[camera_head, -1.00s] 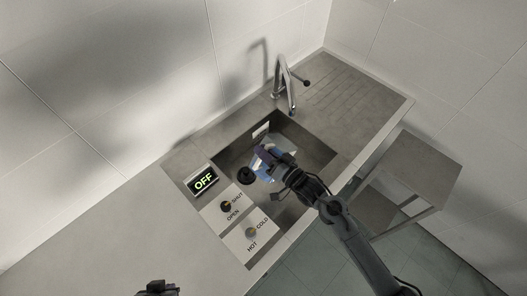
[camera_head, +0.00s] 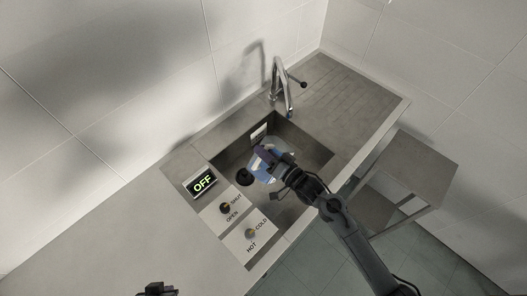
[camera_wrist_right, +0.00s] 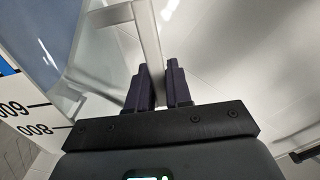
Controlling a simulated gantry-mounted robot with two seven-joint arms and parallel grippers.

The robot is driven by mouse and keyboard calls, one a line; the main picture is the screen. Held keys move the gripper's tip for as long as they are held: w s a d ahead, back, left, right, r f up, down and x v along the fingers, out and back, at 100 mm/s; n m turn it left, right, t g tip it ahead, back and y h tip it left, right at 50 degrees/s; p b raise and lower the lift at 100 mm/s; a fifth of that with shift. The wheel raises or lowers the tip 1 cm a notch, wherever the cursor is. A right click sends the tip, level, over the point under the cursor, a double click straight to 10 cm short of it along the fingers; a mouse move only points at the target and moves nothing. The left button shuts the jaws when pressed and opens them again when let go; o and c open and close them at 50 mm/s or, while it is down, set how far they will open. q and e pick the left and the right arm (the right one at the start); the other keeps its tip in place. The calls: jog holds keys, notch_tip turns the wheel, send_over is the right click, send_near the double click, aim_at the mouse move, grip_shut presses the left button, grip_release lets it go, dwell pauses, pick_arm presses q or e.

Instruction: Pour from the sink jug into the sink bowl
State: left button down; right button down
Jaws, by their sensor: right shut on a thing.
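The clear, bluish jug (camera_head: 260,172) is inside the grey sink basin (camera_head: 308,150), partly hidden by my right gripper (camera_head: 272,160). In the right wrist view, the right gripper's dark fingers (camera_wrist_right: 160,82) are shut on the jug's pale upright handle (camera_wrist_right: 148,40). No separate bowl shows apart from the basin. My left gripper (camera_head: 157,289) is only partly in view at the bottom edge.
The tap (camera_head: 279,82) with a side lever stands behind the basin. A black round drain (camera_head: 244,177) lies left of the jug. An OFF display (camera_head: 201,184) and two knobs are on the left counter. A ridged drainer (camera_head: 345,88) and the left counter are clear.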

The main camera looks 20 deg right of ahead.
jog(key=shift+d+r, duration=0.15)
jog(key=shift+r, duration=0.05)
jog(key=shift+w+d+m+p, duration=0.15)
jog(key=shift+m+p, duration=0.25)
jog(key=shift+w+d, duration=0.1)
jog(key=shift+d+m, duration=0.15)
jog(key=shift+m, duration=0.25)
jog(key=shift+w+d+p, duration=0.1)
jog(key=shift+p, duration=0.2)
jog(key=shift+w+d+m, duration=0.1)
jog(key=shift+d+m, duration=0.1)
jog(key=shift+m, duration=0.1)
jog(key=shift+w+d, duration=0.1)
jog(key=shift+d, duration=0.05)
